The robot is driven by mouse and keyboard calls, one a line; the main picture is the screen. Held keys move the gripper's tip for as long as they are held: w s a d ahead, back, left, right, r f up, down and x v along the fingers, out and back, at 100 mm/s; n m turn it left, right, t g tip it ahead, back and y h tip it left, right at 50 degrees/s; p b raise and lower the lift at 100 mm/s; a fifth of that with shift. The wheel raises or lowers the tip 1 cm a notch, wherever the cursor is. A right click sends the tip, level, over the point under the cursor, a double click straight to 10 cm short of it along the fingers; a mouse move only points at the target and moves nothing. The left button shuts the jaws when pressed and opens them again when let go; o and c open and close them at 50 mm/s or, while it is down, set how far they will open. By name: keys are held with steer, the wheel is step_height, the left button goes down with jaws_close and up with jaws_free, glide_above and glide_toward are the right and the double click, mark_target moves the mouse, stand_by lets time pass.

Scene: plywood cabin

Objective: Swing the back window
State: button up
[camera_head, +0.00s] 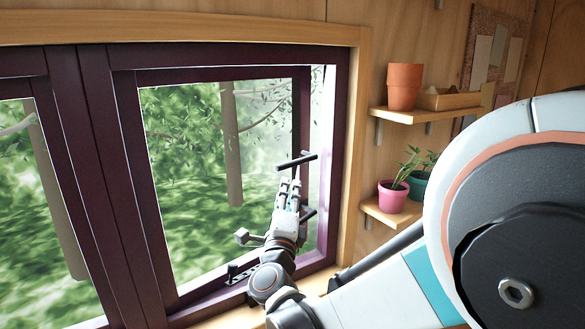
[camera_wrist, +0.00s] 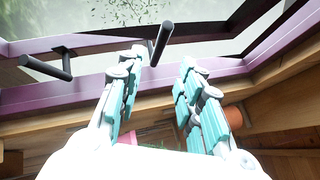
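The back window has a dark purple frame (camera_head: 340,120). Its right-hand sash (camera_head: 125,130) appears a little ajar, with a gap along its right side. A black bar handle (camera_head: 297,160) shows near that side. In the wrist view a black handle (camera_wrist: 161,42) lies just past the fingertips, between them as seen. A second black handle (camera_wrist: 46,66) is to the left, on the purple frame. My gripper (camera_head: 289,186) is in front of the window's right side. In the wrist view my gripper (camera_wrist: 162,62) has its teal-padded fingers apart and empty. Whether it touches the handle I cannot tell.
To the right, an upper shelf (camera_head: 440,115) holds a terracotta pot (camera_head: 404,87) and a wooden box (camera_head: 450,100). A lower shelf (camera_head: 385,214) holds a pink pot (camera_head: 392,197) and a teal pot (camera_head: 418,187) with plants. A black window stay (camera_head: 240,272) sits at the sill.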

mark_target(292, 166)
steer(key=p+x, duration=0.1)
steer(key=x, duration=1.2)
steer(key=shift+w+r+p, duration=0.15)
steer(key=shift+w+p, duration=0.1)
steer(key=shift+p, duration=0.05)
steer(key=shift+c, duration=0.3)
jaws_close()
